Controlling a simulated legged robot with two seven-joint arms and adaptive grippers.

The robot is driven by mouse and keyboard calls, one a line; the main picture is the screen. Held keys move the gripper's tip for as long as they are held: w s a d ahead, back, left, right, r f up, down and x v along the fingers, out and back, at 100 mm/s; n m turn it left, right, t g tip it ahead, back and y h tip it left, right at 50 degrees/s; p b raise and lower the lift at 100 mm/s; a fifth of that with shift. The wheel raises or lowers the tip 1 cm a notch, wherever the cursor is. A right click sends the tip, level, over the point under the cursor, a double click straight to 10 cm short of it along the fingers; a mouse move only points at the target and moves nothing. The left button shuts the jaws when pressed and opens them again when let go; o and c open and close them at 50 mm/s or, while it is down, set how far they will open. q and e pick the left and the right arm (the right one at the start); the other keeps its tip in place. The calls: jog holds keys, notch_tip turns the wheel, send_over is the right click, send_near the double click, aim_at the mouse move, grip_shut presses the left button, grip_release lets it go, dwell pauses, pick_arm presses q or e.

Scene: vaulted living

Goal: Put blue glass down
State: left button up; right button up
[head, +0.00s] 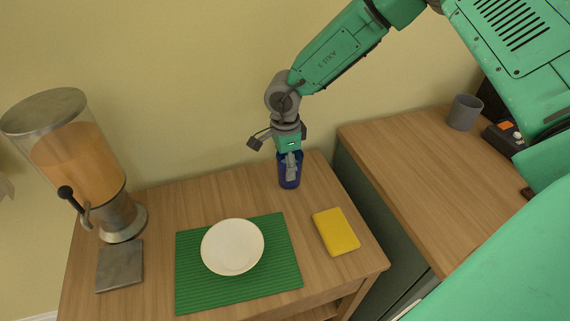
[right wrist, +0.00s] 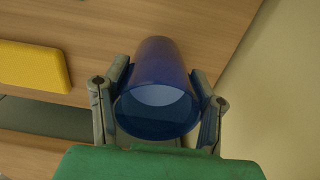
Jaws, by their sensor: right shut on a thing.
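The blue glass (head: 289,181) is upright at the back of the wooden table (head: 160,215), near the wall. My right gripper (head: 290,168) comes down on it from above and is shut on it. In the right wrist view the blue glass (right wrist: 157,88) sits between the two fingers of my right gripper (right wrist: 158,105), its open rim toward the camera. The glass's base is at or just above the tabletop; I cannot tell whether it touches. My left gripper is not in view.
A white bowl (head: 232,247) sits on a green mat (head: 285,268). A yellow block (head: 336,231) lies right of the mat. A drink dispenser (head: 80,160) and a grey slab (head: 120,266) are at the left. A grey cup (head: 464,112) stands on the right cabinet (head: 400,160).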

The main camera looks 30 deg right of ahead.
jog(key=shift+d, duration=0.3)
jog(key=o, duration=1.5)
jog(key=shift+s+d+f, duration=0.1)
jog(key=shift+d, duration=0.05)
jog(key=shift+c, duration=0.2)
jog(key=shift+d, duration=0.1)
jog(key=shift+a, duration=0.25)
jog(key=shift+a+r, duration=0.1)
jog(key=shift+r, duration=0.25)
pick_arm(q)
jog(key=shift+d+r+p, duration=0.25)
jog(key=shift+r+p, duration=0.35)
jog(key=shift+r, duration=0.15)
pick_arm(e)
notch_tip(320, 180, up, 12)
jog(key=shift+f, duration=0.25)
